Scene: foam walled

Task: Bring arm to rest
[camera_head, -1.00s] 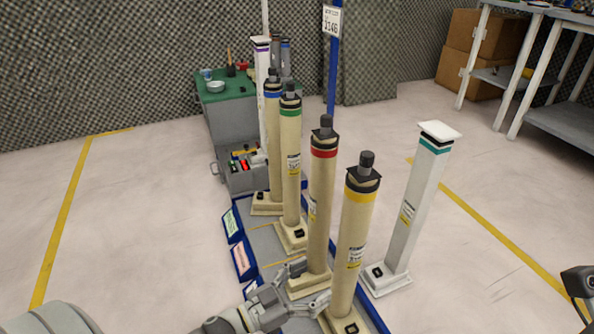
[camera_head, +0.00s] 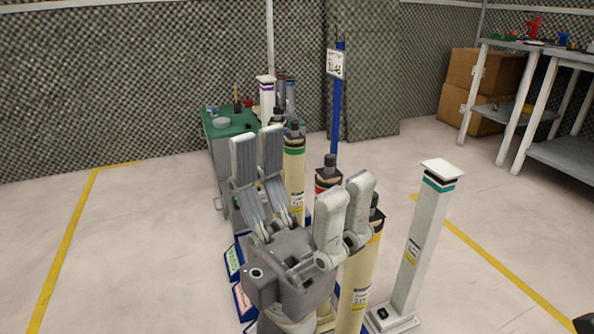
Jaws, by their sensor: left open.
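My left gripper (camera_head: 300,198) stands raised in the lower middle of the head view, its grey fingers spread wide and pointing up and away. Nothing is between the fingers. It hides much of the tan columns behind it. The yellow-banded column (camera_head: 360,275) stands upright just right of the gripper. The red-banded column (camera_head: 327,174) shows only its top between the fingers. The green-banded column (camera_head: 294,165) stands further back. My right gripper is not clearly in view.
A white square column with a teal band (camera_head: 424,235) stands at the right on the floor. A green-topped bench (camera_head: 229,128) is at the back, shelves (camera_head: 560,150) and cardboard boxes (camera_head: 482,80) at the far right. Open floor (camera_head: 140,240) lies to the left.

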